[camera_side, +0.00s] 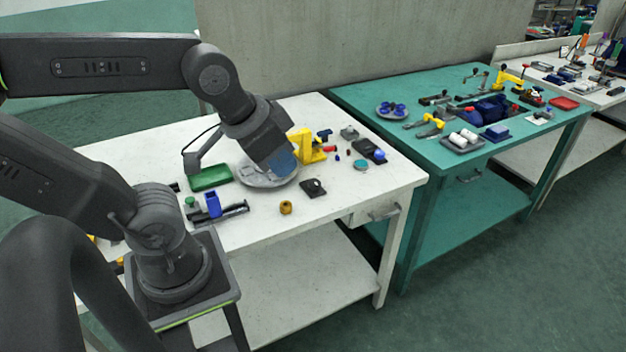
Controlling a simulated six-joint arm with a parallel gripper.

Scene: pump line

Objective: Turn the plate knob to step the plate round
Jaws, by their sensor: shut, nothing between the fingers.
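A round grey plate (256,179) lies on the white table, partly hidden behind my gripper and wrist. My gripper (285,166) points down over the right part of the plate, shut and empty. Its fingertips are hard to make out, and I cannot tell whether it touches anything. I cannot make out the plate knob for certain. A dark square block with a small round top (313,187) sits just right of the plate.
A yellow bracket (306,147) stands close behind the gripper. A green tray (210,178) and a blue upright part (213,204) are left of the plate. A yellow-brown knob-like part (286,207) lies in front. The front right of the white table (375,195) is clear.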

